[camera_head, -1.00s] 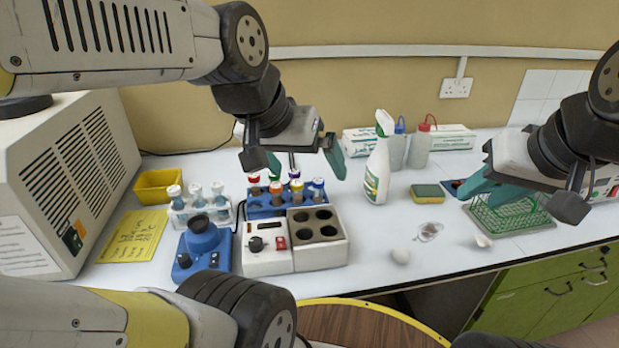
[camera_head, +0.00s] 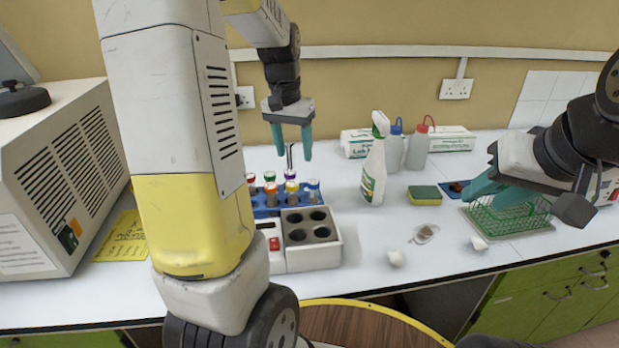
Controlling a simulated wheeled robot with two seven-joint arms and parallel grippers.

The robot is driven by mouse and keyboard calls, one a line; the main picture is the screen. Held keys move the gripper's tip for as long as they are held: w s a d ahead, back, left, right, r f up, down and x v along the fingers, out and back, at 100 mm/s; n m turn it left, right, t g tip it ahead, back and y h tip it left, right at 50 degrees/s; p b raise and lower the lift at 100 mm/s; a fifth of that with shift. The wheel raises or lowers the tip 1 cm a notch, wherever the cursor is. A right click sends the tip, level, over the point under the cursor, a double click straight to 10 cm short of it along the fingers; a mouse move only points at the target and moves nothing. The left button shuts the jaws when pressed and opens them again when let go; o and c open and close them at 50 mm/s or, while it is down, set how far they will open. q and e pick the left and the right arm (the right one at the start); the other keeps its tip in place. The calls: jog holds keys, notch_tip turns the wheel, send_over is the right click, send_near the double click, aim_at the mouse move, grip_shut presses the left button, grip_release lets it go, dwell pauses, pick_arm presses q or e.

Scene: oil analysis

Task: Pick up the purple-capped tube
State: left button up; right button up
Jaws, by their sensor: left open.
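The purple-capped tube (camera_head: 290,174) stands upright in the back row of a blue rack (camera_head: 263,211), behind the yellow-capped tube (camera_head: 292,187). Its lower part is hidden by the tubes in front. My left gripper (camera_head: 292,155) is open and points down above and behind the rack, with its two teal fingers apart. No tube is between its fingers. A thin dark upright item (camera_head: 290,156) shows between the fingers and the purple cap; I cannot tell what it is. My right gripper (camera_head: 488,197) is open and empty at the right, by the green wire rack (camera_head: 508,216).
Red, orange and blue-capped tubes (camera_head: 313,186) crowd the rack. A white block with dark wells (camera_head: 314,260) stands in front. A spray bottle (camera_head: 374,172) stands right of the rack. My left arm hides the bench left of it. A sponge (camera_head: 425,194) lies farther right.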

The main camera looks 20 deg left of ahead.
pick_arm(q)
jog(key=g, duration=0.1)
send_over(290, 172)
jog(key=shift+y, duration=0.3)
jog(key=f, duration=0.5)
jog(key=shift+s+d, duration=0.3)
jog(key=shift+s, duration=0.1)
jog(key=f, duration=0.5)
jog(key=w+f, duration=0.1)
jog(key=f, duration=0.1)
jog(key=shift+a+f, duration=0.3)
jog(key=shift+a, duration=0.05)
jog(key=shift+c, duration=0.5)
grip_shut()
